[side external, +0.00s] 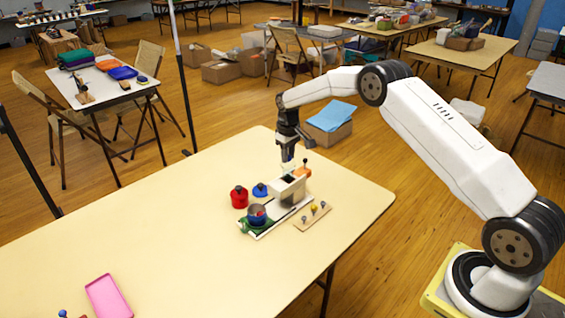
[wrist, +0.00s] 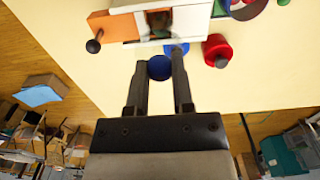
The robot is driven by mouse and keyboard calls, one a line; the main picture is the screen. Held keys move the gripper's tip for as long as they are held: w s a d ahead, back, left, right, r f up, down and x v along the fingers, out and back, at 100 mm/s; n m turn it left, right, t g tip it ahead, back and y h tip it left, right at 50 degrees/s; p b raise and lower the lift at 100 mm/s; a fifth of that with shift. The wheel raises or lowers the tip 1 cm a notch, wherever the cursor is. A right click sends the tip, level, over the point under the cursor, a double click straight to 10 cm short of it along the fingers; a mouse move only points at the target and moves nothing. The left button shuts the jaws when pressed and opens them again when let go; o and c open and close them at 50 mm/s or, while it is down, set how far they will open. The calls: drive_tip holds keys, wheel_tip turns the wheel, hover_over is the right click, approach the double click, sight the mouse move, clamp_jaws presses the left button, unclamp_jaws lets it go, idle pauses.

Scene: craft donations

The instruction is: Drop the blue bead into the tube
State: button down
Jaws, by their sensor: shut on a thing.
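The blue bead (wrist: 160,67) is a dark blue ball between my gripper's two fingertips in the wrist view. My gripper (wrist: 160,72) is shut on it. In the side view my gripper (side external: 288,158) points down just above a white block (side external: 284,190) with a dark opening in its top. The block also shows in the wrist view (wrist: 190,20), close beyond the fingertips. A grey-blue round container (side external: 257,214) with something red inside stands on a green base at the front left of the block. I cannot tell for certain which of these is the tube.
An orange part (side external: 303,173) with a black knob juts from the white block. A red lidded pot (side external: 239,197) and a blue piece (side external: 260,190) stand left of it. A pink tray (side external: 108,296) lies far left.

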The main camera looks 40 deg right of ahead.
drive_tip(key=shift+f, duration=0.55)
drive_tip(key=shift+c, duration=2)
unclamp_jaws()
drive_tip(key=shift+r, duration=0.1)
drive_tip(key=shift+r, duration=3.7)
